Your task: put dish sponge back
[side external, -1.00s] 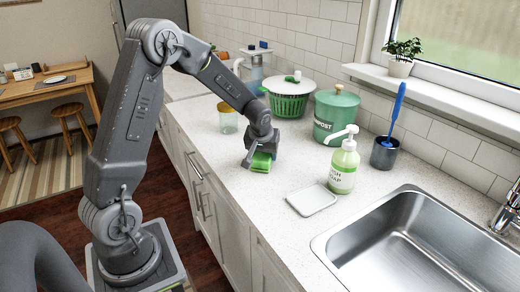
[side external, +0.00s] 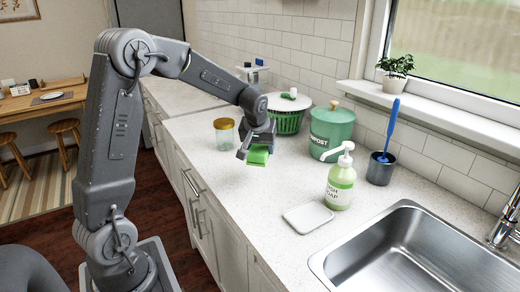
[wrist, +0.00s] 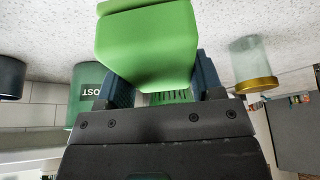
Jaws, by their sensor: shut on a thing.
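The green dish sponge (side external: 258,155) is held between the fingers of my gripper (side external: 256,147), which is shut on it. In the side view it appears raised over the counter, though the gap below it is hard to judge. In the wrist view the sponge (wrist: 148,45) fills the space between and beyond the two fingers of my gripper (wrist: 162,82). A small white dish (side external: 308,217) lies empty on the counter, apart from the sponge and nearer the sink.
A soap pump bottle (side external: 340,187) stands beside the dish. The green compost bin (side external: 330,132), a brush in a dark cup (side external: 381,168) and a salad spinner (side external: 288,122) stand along the wall. A gold-lidded jar (side external: 224,138) is left of my gripper. The sink (side external: 420,255) is at right.

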